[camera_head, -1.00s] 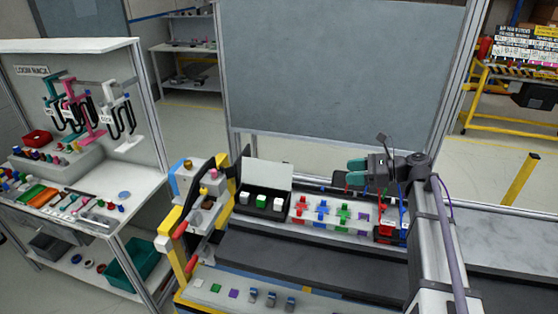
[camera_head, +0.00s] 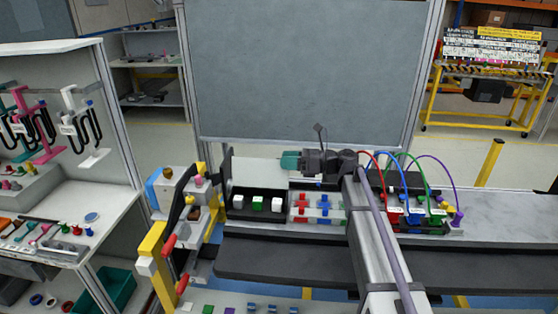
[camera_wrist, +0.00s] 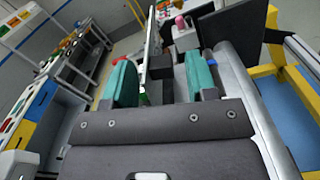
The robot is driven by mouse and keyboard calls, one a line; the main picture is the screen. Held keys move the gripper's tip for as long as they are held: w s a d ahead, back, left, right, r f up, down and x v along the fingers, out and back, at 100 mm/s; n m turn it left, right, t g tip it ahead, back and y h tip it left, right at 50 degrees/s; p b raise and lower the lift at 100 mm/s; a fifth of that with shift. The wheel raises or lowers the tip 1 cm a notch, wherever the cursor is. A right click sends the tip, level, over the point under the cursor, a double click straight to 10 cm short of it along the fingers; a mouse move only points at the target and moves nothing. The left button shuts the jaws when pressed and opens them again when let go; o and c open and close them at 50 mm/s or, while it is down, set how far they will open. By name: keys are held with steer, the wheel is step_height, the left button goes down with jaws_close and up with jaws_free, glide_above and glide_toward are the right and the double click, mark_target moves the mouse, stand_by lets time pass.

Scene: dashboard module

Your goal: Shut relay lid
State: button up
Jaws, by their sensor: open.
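The relay box (camera_head: 257,214) is a black tray holding white and green cubes, left of centre in the head view. Its pale lid (camera_head: 256,172) stands open, raised at the back of the box. My gripper (camera_head: 290,161) points left at the lid's upper right edge; I cannot tell whether it touches. In the wrist view the teal fingers of my gripper (camera_wrist: 161,80) are spread apart. A thin pale upright edge, likely the lid (camera_wrist: 151,42), shows between them, with a dark block below it. The box is not clearly identifiable there.
A panel of red and blue connectors (camera_head: 316,208) lies right of the box, partly behind my arm. A module with coloured cables (camera_head: 420,213) is farther right. A yellow-framed stand with red handles (camera_head: 170,245) rises at left. A tall grey board (camera_head: 300,75) stands behind.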

mark_target(261, 172)
steer(key=a, duration=0.2)
steer(key=shift+a, duration=0.35)
jaws_close()
